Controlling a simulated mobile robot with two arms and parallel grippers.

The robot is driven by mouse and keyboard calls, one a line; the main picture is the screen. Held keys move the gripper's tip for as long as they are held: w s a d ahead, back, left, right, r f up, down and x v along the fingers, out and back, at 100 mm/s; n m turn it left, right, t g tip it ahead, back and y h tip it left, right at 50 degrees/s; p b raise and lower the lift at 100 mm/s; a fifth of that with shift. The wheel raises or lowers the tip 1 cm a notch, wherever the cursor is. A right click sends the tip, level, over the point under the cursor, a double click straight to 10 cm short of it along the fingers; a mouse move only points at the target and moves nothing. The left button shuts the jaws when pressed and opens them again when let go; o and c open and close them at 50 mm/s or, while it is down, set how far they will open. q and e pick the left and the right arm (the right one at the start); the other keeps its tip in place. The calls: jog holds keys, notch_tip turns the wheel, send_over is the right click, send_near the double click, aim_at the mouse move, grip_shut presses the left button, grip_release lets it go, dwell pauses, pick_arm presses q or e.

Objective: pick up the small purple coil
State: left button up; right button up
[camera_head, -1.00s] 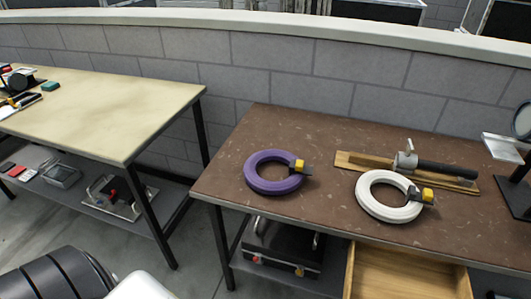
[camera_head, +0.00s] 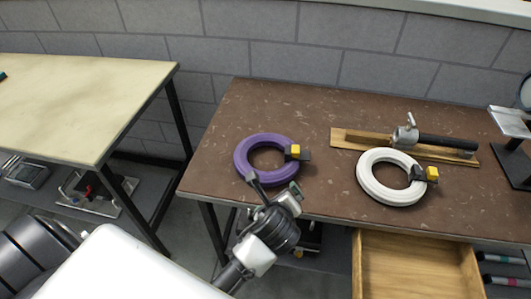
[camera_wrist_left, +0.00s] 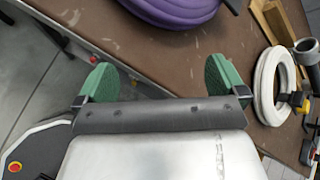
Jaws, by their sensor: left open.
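The purple coil (camera_head: 243,160) lies flat on the brown workbench (camera_head: 315,115), left of the white coil. It has a yellow and black block on its right side. My left gripper (camera_head: 273,184) is open and empty at the coil's near edge, over the front of the bench. In the left wrist view the green fingertips (camera_wrist_left: 160,75) are spread apart. The purple coil (camera_wrist_left: 172,12) is ahead of them at the top edge, partly cut off, and not between the fingers. My right gripper is not in view.
A white coil (camera_head: 372,184) with a yellow block lies to the right. Behind it is a wooden board (camera_head: 345,138) with a dark-handled tool (camera_head: 445,142). An open wooden drawer (camera_head: 415,268) juts out below the bench. A pale table (camera_head: 85,105) stands at left. The bench's back left is clear.

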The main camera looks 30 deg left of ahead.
aim_at(298, 154)
pick_arm(q)
jog(key=w+r+m+t, duration=0.1)
jog(key=w+m, duration=0.1)
jog(key=w, duration=0.1)
jog(key=w+r+m+t, duration=0.1)
jog(key=w+r+m, duration=0.1)
jog(key=w+m, duration=0.1)
jog(key=w+r+m+y, duration=0.1)
jog(key=w+m, duration=0.2)
jog(key=w, duration=0.1)
jog(key=shift+r+t, duration=0.15)
jog(key=shift+t, duration=0.25)
jog(key=shift+d+b+x, duration=0.2)
jog(key=shift+x, duration=1.35)
jog(key=shift+d+b+x, duration=0.15)
jog(key=shift+b+x, duration=0.05)
jog(key=shift+x, duration=1.3)
jog(key=shift+c, duration=0.3)
jog(key=c, duration=1)
jog(key=shift+c, duration=1.3)
